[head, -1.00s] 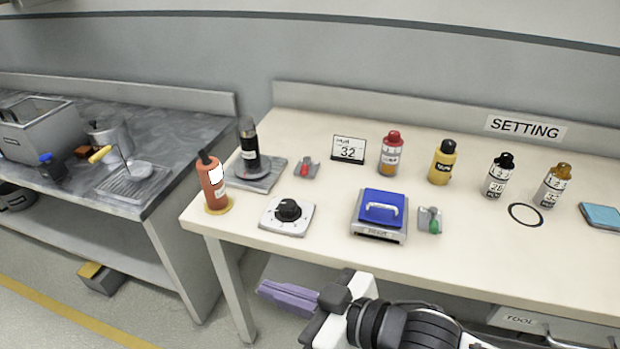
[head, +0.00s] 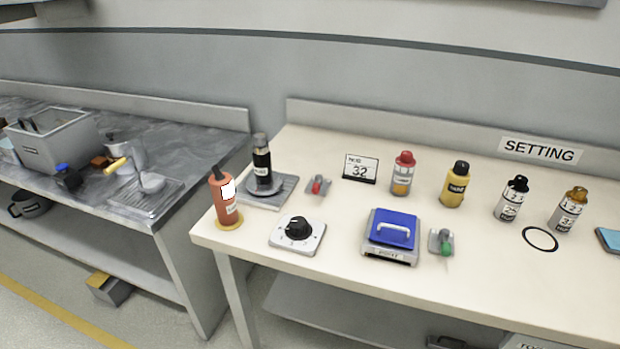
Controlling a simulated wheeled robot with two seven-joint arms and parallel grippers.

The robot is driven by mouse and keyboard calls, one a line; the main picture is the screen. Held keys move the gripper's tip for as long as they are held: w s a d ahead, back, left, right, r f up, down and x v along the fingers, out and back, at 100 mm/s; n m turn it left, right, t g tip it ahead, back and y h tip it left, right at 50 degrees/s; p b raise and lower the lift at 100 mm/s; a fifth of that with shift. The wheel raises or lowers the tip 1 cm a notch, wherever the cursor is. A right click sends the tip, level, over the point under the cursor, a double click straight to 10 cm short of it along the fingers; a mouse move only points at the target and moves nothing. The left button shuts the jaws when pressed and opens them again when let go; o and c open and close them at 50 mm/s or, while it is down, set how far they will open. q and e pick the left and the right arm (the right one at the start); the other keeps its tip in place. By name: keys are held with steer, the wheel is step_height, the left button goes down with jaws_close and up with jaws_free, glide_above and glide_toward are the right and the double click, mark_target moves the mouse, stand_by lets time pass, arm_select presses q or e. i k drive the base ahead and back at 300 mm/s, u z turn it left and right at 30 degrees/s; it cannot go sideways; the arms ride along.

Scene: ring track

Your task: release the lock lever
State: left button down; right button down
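Two small levers on grey bases are on the cream table in the head view. The red lever (head: 318,186) sits at the back left, between a grey plate with a black bottle and the number card. The green lever (head: 446,246) sits near the front, just right of a blue-topped box (head: 391,231) with a white handle. I cannot tell from any marking which one is the lock lever. Neither of my grippers is in view, and nothing touches either lever.
A black dial (head: 299,228) on a white plate and an orange bottle (head: 223,201) stand at the front left. Red (head: 402,174) and yellow (head: 455,185) bottles stand behind the box. A black ring (head: 540,239) lies at right. The front strip of tabletop is clear.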

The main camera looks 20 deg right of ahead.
mark_target(319, 178)
steer(key=z, duration=1)
steer(key=k, duration=0.75)
steer(key=u, duration=0.9)
steer(key=i, duration=0.5)
steer(key=z, duration=0.05)
